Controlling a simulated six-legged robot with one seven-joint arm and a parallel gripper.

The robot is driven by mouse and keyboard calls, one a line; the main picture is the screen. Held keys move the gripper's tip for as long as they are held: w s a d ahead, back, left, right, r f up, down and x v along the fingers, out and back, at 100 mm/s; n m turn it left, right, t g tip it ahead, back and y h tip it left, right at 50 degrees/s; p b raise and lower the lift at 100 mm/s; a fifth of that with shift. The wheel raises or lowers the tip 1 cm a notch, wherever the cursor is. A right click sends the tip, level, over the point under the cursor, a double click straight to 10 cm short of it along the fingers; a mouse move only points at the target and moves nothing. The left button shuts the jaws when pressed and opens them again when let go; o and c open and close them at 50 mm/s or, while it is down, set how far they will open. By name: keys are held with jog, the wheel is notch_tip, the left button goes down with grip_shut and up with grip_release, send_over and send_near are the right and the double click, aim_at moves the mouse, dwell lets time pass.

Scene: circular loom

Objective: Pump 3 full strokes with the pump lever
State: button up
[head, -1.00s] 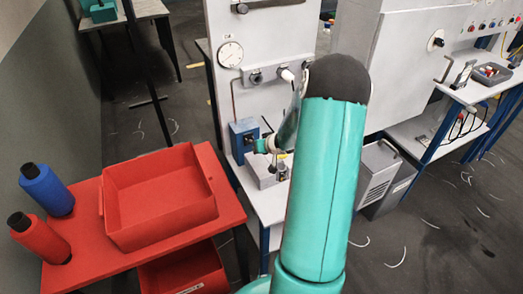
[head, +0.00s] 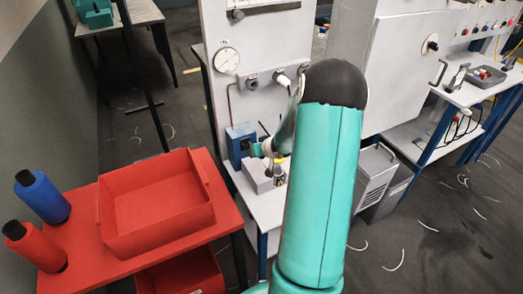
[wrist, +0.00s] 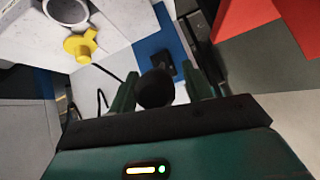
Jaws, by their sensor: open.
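In the wrist view my gripper (wrist: 164,82) is open, with one green finger on each side of a round black knob (wrist: 154,90). The knob looks like the end of the pump lever; the rest of the lever is mostly hidden. I cannot tell whether either finger touches the knob. In the head view my gripper (head: 257,149) is beside the blue box (head: 241,136) on the bench, above a light grey block (head: 258,178). My arm hides part of this area.
A pressure gauge (head: 228,59) and valve fittings are on the upright grey panel. A yellow knob (wrist: 80,45) is close to the gripper. A red tray (head: 155,228) and two spools stand on the red table at left.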

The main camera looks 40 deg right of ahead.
jog(key=v, duration=1.3)
jog(key=shift+s+r, duration=0.2)
jog(key=shift+r, duration=0.05)
jog(key=a+f+t+y, duration=0.1)
jog(key=a+f, duration=0.1)
jog(key=w+a+f+t+y, duration=0.1)
jog(key=a+f, duration=0.1)
jog(key=a, duration=0.1)
jog(key=shift+f+y, duration=0.2)
jog(key=shift+y, duration=0.1)
jog(key=s+f+m+t+h, duration=0.1)
jog(key=s+f+t+h, duration=0.45)
jog(key=s+h, duration=0.2)
jog(key=x, duration=0.5)
jog(key=r+x, duration=0.1)
jog(key=x, duration=0.9)
jog(key=shift+s+d+r, duration=0.1)
jog(key=shift+d+r, duration=0.15)
grip_shut()
